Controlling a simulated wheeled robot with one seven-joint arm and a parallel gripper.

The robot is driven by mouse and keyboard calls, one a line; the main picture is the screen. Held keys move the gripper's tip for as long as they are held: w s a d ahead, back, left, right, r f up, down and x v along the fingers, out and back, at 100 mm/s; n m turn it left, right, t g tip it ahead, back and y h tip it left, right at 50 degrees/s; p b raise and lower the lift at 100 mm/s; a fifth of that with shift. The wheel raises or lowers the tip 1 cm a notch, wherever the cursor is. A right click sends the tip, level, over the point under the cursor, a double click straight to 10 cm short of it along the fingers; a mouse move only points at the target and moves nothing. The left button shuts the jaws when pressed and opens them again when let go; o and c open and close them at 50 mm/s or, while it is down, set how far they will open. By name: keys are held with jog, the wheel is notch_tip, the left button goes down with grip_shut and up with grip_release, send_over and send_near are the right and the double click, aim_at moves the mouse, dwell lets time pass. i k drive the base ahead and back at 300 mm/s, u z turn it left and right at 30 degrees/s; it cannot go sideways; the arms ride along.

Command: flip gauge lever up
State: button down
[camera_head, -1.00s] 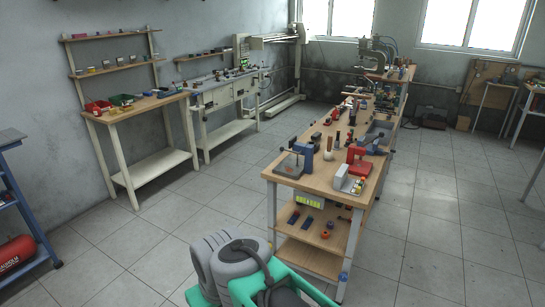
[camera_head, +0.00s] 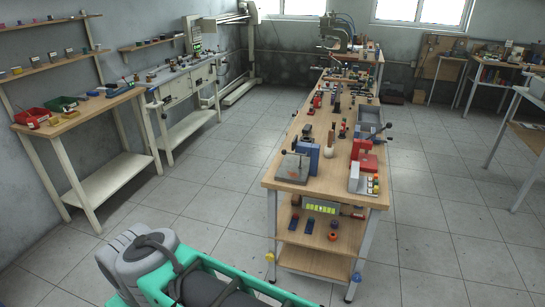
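The long wooden workbench (camera_head: 330,181) stands ahead, right of the picture's middle, with many small devices on it. Near its front left is a blue and grey device (camera_head: 309,156) with a thin dark lever sticking up at its left. To its right is a red device (camera_head: 364,152) with a dark handle reaching right. I cannot tell which device carries the gauge lever, nor how that lever is set. Grey and green parts of my own body show at the bottom left. My gripper is not in view.
A white block with coloured buttons (camera_head: 364,181) sits at the bench's front right corner. Below is a shelf (camera_head: 318,232) with a green-lit panel (camera_head: 320,207). A side table (camera_head: 79,117) with bins stands left. The tiled floor is clear on both sides of the bench.

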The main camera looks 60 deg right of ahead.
aim_at(284, 152)
jog(key=z, duration=0.4)
jog(key=i, duration=0.95)
jog(key=z, duration=0.4)
